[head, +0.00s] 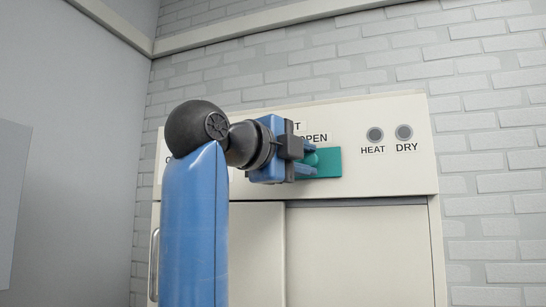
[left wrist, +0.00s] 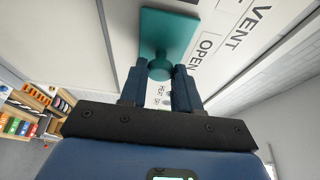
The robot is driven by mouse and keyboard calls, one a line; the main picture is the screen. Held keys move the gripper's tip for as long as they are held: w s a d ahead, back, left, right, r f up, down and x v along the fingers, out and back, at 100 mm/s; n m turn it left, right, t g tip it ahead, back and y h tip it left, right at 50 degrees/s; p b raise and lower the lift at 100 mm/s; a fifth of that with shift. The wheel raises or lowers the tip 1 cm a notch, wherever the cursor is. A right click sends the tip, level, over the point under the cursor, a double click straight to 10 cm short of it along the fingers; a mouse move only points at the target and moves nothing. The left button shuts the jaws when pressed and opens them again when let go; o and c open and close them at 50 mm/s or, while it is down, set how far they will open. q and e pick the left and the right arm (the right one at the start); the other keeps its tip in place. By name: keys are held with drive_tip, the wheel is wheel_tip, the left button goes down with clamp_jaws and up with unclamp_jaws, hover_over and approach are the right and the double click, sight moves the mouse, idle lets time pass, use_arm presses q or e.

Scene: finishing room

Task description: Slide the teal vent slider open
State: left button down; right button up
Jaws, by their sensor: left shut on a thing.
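The teal vent slider (head: 329,162) is a flat plate with a round knob, on the cream upper panel of a cabinet, just under the word OPEN. My left gripper (head: 308,159) reaches it from the left and covers part of it in the head view. In the left wrist view the teal slider plate (left wrist: 168,36) shows beyond the fingers, and its knob sits between the two blue fingertips (left wrist: 160,72). The left gripper is shut on the knob. My right gripper is in neither view.
Two round grey indicators marked HEAT (head: 375,134) and DRY (head: 404,132) sit to the right of the slider. Cream cabinet doors (head: 357,250) are below. A white brick wall (head: 490,150) surrounds the cabinet. A shelf with colourful items (left wrist: 22,118) shows in the left wrist view.

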use_arm(q)
drive_tip(key=shift+s+d+f, duration=0.15)
drive_tip(key=shift+d, duration=0.1)
drive_tip(key=shift+w+a, duration=0.2)
drive_tip(key=c, duration=1.1)
unclamp_jaws()
drive_tip(key=shift+s, duration=0.1)
drive_tip(key=shift+o, duration=1.2)
drive_tip(key=shift+d, duration=0.1)
drive_tip(key=shift+o, duration=0.3)
drive_tip(key=shift+s+d, duration=0.1)
drive_tip(key=shift+s, duration=0.1)
drive_tip(key=shift+s+a+b, duration=0.25)
drive_tip(key=shift+a+b, duration=0.15)
drive_tip(key=shift+a, duration=0.2)
drive_tip(key=b+v, duration=0.3)
drive_tip(key=v, duration=0.6)
drive_tip(key=shift+s+b, duration=0.3)
